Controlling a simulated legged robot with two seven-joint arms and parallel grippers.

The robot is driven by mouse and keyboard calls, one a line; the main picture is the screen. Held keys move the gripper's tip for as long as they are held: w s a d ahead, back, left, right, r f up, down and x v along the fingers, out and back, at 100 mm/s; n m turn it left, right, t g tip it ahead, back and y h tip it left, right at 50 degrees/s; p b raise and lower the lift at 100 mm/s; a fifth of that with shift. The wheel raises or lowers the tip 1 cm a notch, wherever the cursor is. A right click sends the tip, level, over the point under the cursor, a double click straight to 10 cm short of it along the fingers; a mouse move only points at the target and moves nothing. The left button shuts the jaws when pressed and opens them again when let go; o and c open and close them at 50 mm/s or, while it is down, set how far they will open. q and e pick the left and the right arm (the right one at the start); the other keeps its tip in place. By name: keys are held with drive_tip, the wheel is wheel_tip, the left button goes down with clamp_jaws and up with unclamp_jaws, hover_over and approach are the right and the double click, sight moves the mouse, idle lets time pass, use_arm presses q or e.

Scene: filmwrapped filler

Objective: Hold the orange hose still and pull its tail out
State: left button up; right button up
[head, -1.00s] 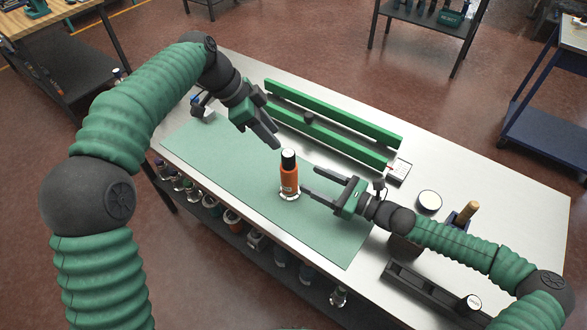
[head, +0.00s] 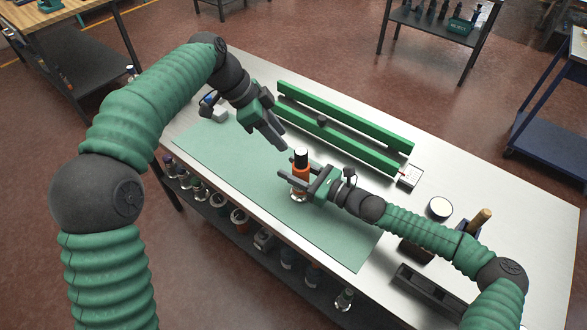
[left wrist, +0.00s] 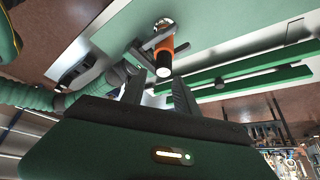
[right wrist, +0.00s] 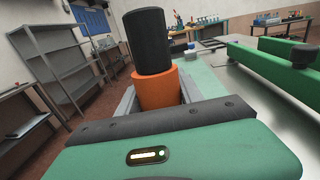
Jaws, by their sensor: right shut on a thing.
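The orange hose (head: 300,171) stands upright on the green mat (head: 232,181). It looks like an orange cylinder with a black upper part (head: 301,156) and a clear ring at its foot (head: 299,196). My right gripper (head: 304,180) is shut around the orange body from the right. In the right wrist view the orange body (right wrist: 158,92) sits between its fingers, with the black part (right wrist: 148,40) rising above. My left gripper (head: 282,146) is open and empty, above and left of the black top, not touching it. Its parted fingers show in the left wrist view. I cannot make out a separate tail.
Two green bars (head: 345,118) lie on the bench behind the hose, with a small white box (head: 410,176) at their right end. A round white-topped item (head: 439,208) and a dark tray (head: 430,290) are at the right. The mat's left part is clear.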

drive_tip(key=shift+f, duration=0.1)
drive_tip(key=shift+c, duration=1.1)
drive_tip(key=shift+d, duration=0.1)
clamp_jaws()
use_arm(q)
drive_tip(key=shift+d, duration=0.35)
use_arm(e)
drive_tip(key=shift+d, duration=0.25)
use_arm(q)
drive_tip(key=o, duration=0.3)
drive_tip(key=shift+s, duration=0.1)
drive_tip(key=shift+o, duration=0.9)
drive_tip(key=shift+s+d+f+n+y, duration=0.15)
drive_tip(key=shift+d+n+y, duration=0.15)
drive_tip(key=shift+n, duration=0.2)
drive_tip(key=n+t+y, duration=0.4)
drive_tip(key=n+y, duration=0.1)
drive_tip(key=n, duration=1)
approach(304, 154)
drive_tip(key=x, duration=1.1)
drive_tip(key=shift+f, duration=0.35)
clamp_jaws()
